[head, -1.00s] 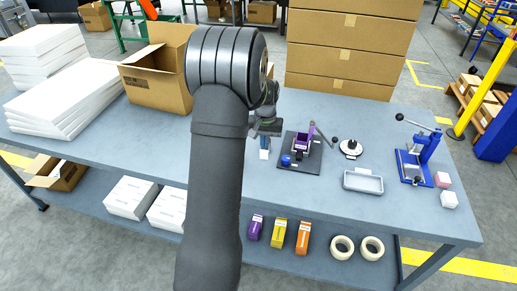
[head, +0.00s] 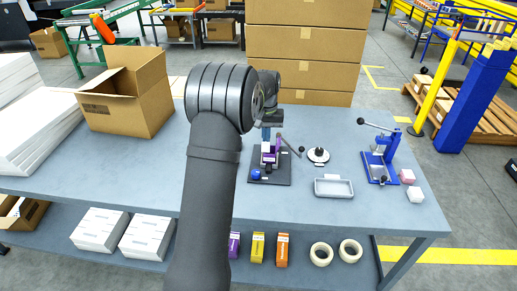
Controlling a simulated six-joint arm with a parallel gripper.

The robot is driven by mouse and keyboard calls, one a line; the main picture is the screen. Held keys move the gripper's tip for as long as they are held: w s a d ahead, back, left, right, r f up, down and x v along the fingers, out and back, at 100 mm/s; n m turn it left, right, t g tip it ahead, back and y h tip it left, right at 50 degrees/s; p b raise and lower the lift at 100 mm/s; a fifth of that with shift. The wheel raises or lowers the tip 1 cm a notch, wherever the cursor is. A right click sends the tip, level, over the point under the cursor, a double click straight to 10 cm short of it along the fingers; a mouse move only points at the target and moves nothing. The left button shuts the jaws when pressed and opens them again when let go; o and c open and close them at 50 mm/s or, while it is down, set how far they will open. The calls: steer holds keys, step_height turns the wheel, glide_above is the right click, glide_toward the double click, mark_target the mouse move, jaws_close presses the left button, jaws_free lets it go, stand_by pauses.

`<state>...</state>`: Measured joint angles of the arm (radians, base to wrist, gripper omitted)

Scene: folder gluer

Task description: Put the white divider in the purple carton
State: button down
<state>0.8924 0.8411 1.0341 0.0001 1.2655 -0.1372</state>
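The purple carton (head: 275,156) stands on a dark plate (head: 283,180) on the grey table, right of my forearm. My gripper (head: 266,133) points down directly over the carton, with its bluish fingers just above it. A small white piece, which looks like the white divider (head: 267,148), shows below the fingertips at the carton's top. It appears held between the fingers. How far it reaches into the carton, if at all, I cannot tell at this size. My arm hides the table to the left.
A blue knob (head: 255,174) and a dark lever (head: 293,147) are by the carton. To the right are a white round stand (head: 318,156), a grey tray (head: 333,188) and a blue press (head: 380,160). An open cardboard box (head: 125,100) stands at the back left.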

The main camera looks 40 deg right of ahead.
steer(key=shift+w+d+f, duration=0.35)
steer(key=shift+d+f, duration=0.3)
steer(key=shift+f, duration=0.45)
steer(key=shift+w+d+f, duration=0.4)
steer(key=shift+d+f, duration=0.3)
steer(key=shift+f, duration=0.4)
steer(key=shift+w+d+f, duration=0.35)
steer(key=shift+d+f, duration=0.3)
steer(key=shift+f, duration=0.45)
steer(key=c, duration=1.6)
jaws_free()
steer(key=shift+r, duration=5)
